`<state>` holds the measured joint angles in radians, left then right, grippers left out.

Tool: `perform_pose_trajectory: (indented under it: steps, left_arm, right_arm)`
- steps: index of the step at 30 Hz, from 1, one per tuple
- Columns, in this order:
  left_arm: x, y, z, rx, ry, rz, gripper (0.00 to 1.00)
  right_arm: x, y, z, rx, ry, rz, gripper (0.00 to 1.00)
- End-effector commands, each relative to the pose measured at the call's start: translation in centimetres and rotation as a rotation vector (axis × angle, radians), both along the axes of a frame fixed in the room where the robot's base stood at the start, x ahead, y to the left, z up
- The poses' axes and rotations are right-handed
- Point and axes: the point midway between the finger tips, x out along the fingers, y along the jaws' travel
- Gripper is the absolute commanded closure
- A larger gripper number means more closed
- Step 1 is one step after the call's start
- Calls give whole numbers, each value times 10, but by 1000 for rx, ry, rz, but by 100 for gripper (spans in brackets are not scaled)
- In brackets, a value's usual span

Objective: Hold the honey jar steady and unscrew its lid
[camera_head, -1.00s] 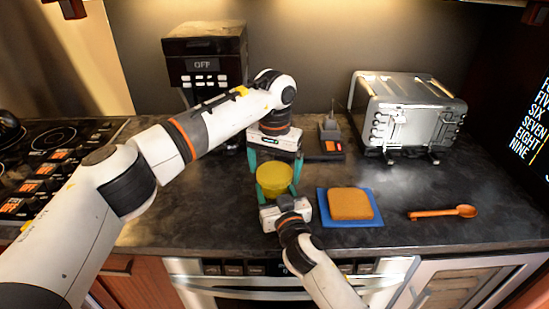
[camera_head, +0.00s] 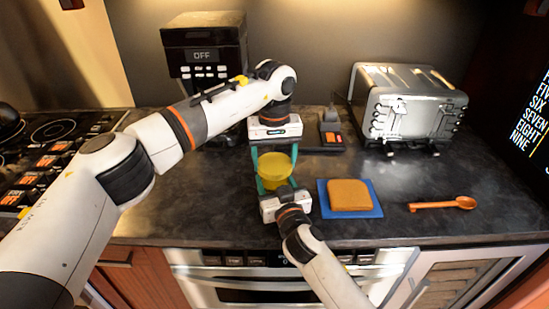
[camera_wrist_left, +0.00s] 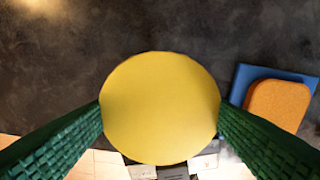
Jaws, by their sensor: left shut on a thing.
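The honey jar shows from above as its round yellow lid (camera_head: 275,167), upright on the dark counter; its body is mostly hidden. My left gripper (camera_head: 274,160) reaches over from the back, its green fingers on either side of the lid. In the left wrist view, the lid (camera_wrist_left: 160,108) fills the gap between these fingers, and they touch its edges. My right gripper (camera_head: 279,184) comes from the front, its fingers on both sides of the jar, lower than the left ones. Whether they press on the jar is hidden.
A bread slice (camera_head: 350,195) on a blue board (camera_head: 372,211) lies close right of the jar. An orange spoon (camera_head: 440,204) lies farther right. A toaster (camera_head: 405,105), coffee machine (camera_head: 205,45) and small dark device (camera_head: 331,128) stand behind. The stovetop (camera_head: 45,150) is at left.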

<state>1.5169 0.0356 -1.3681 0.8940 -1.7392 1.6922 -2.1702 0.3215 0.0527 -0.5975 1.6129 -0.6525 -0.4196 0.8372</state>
Motion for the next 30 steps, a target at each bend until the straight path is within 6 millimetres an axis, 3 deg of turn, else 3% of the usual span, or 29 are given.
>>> perform_pose_trajectory:
  steps: [30]
  left_arm:
    - [-1,0,2,1,0,2209,57]
  right_arm:
    - [0,-1,-2,-2,5,-3,100]
